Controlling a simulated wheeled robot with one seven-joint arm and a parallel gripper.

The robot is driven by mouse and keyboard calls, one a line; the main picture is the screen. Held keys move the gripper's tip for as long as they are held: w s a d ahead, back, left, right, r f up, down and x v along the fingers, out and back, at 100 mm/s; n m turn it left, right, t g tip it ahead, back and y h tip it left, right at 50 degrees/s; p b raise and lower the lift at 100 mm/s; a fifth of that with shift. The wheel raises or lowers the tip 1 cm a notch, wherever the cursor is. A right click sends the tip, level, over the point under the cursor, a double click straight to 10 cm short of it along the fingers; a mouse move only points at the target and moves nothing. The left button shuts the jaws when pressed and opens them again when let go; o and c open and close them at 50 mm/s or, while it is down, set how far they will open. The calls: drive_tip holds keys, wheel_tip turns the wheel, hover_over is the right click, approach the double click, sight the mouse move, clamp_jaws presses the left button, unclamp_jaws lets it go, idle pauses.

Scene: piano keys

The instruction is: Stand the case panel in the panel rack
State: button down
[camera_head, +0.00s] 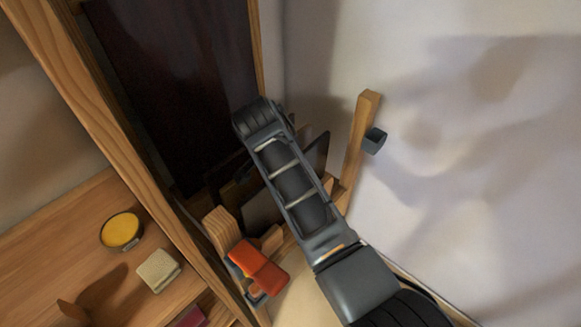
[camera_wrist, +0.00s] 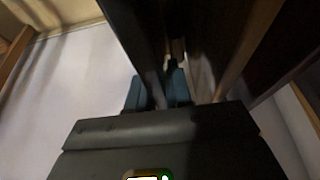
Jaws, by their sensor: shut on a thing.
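In the wrist view my gripper (camera_wrist: 157,92) is shut on the edge of a dark flat panel, which I take to be the case panel (camera_wrist: 138,30). The panel stretches away from the fingers, beside other dark boards. In the head view my arm hides the fingers; a dark panel corner (camera_head: 317,152) shows just right of the arm. The panel rack seems to be the wooden frame with a tall post (camera_head: 356,140) on the right and a shorter post (camera_head: 222,228) on the left. Whether the held panel touches the rack is hidden.
Other thin panels (camera_head: 262,208) stand between the posts. A large dark board (camera_head: 180,70) rises behind, left of the arm. An orange clamp-like object (camera_head: 258,267) sits in front. A yellow-topped tin (camera_head: 121,231) and a pale block (camera_head: 158,270) lie on the wooden bench at left.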

drive_tip(key=shift+f, duration=0.35)
drive_tip(key=c, duration=1)
unclamp_jaws()
drive_tip(key=shift+o, duration=0.2)
drive_tip(key=shift+f, duration=0.1)
